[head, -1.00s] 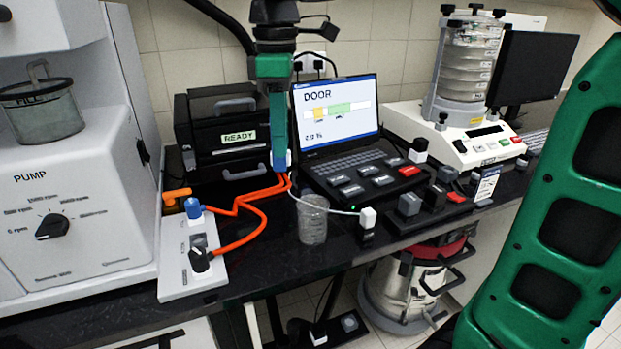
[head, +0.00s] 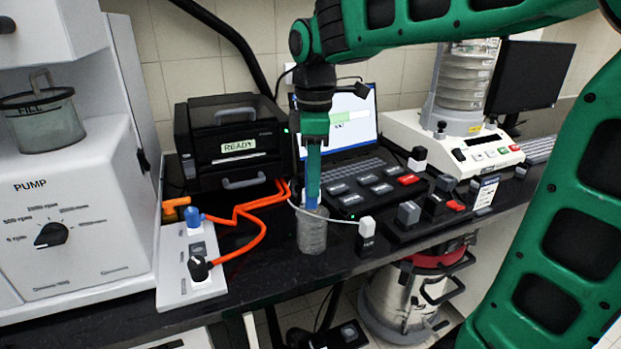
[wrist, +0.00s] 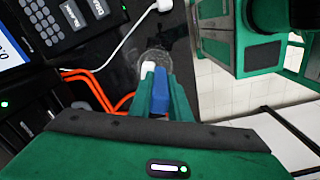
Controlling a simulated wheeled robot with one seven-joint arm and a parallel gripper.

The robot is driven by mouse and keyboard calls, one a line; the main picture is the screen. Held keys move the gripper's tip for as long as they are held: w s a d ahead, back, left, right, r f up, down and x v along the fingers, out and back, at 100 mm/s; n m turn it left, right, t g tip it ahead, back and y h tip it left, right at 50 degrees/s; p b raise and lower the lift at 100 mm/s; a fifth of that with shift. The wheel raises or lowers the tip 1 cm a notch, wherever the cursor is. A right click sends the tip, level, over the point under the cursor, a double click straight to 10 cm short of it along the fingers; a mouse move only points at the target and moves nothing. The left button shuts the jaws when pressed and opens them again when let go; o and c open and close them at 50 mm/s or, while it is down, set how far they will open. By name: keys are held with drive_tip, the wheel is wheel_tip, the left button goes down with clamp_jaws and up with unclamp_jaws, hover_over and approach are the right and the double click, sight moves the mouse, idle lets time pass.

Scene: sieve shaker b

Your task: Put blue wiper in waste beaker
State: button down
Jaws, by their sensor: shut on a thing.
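My gripper (head: 312,178) is shut on the blue wiper (head: 311,194), which hangs below the fingertips. In the wrist view, the blue wiper (wrist: 160,92) shows between the green fingers, with a small white piece (wrist: 147,69) beside it. The waste beaker (head: 312,236) is a clear, greyish cup standing upright near the bench's front edge. My gripper is directly above it in the head view. The wiper's lower end is at about the beaker's rim; I cannot tell whether it is inside. The beaker (wrist: 154,57) is partly hidden behind the fingers in the wrist view.
Orange cables (head: 246,213) and a white switch panel (head: 190,262) lie left of the beaker. A thin white cable runs past it to a small black-and-white plug block (head: 366,232) at its right. A laptop (head: 350,130) and black key panel (head: 375,188) stand behind.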

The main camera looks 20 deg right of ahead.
drive_tip(key=shift+f, duration=0.55)
drive_tip(key=c, duration=1.7)
unclamp_jaws()
drive_tip(key=shift+o, duration=0.2)
wheel_tip(320, 180, up, 13)
drive_tip(key=shift+r, duration=0.1)
drive_tip(key=s+d+f+m, duration=0.8)
drive_tip(key=s+f+m, duration=0.2)
drive_tip(key=s+f, duration=0.1)
drive_tip(key=s+d+f+m, duration=0.9)
drive_tip(key=s+f+m, duration=0.1)
drive_tip(key=s+f, duration=0.1)
drive_tip(key=shift+d+f, duration=0.25)
drive_tip(key=shift+f, duration=0.6)
drive_tip(key=shift+s, duration=0.1)
